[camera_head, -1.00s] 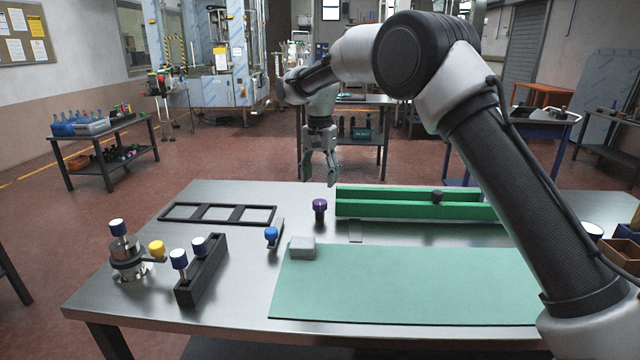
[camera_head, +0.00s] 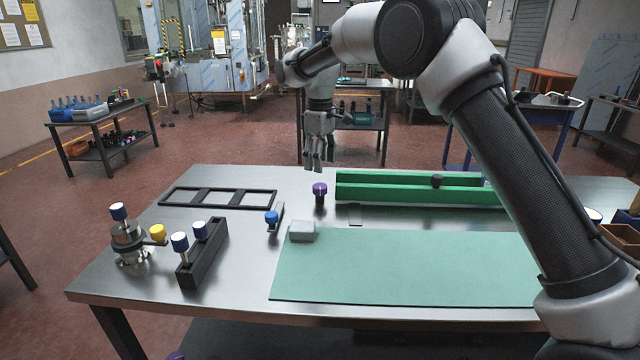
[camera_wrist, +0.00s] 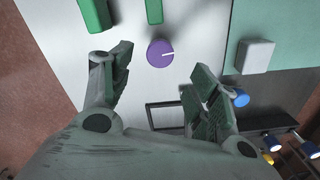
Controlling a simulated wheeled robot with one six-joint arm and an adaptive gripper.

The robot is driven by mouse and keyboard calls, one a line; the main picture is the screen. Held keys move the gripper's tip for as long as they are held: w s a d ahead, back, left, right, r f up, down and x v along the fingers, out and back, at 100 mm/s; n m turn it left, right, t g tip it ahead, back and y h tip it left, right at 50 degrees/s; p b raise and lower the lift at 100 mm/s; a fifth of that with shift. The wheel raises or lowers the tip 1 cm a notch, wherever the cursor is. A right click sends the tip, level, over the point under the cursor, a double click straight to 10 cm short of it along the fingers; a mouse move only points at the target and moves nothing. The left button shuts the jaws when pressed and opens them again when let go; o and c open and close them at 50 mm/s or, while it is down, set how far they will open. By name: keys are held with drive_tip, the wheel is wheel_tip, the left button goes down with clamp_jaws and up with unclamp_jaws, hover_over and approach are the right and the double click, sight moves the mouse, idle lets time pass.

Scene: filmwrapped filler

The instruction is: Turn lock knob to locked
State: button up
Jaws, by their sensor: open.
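A purple knob (camera_head: 320,189) on a dark stem stands on the metal table, left of the green rail. In the wrist view, the purple knob (camera_wrist: 160,53) shows from above with a white line on its top, running from the centre toward the right. My gripper (camera_head: 317,164) hangs above and slightly behind the knob in the head view, fingers pointing down. In the wrist view, my gripper (camera_wrist: 162,67) is open, with the knob between its spread fingers in the picture. The fingers do not appear to touch it.
A blue knob (camera_head: 271,217) and a grey block (camera_head: 303,232) stand nearby, the block on the green mat (camera_head: 400,275). The green rail (camera_head: 400,196) lies to the right, a black frame (camera_head: 218,197) to the left. A steel fixture (camera_head: 127,240) and black rack (camera_head: 203,258) stand front left.

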sight(320, 186)
drive_tip(key=shift+f+n, duration=0.2)
drive_tip(key=shift+n, duration=0.1)
wheel_tip(320, 186, down, 8)
drive_tip(key=shift+r, duration=0.25)
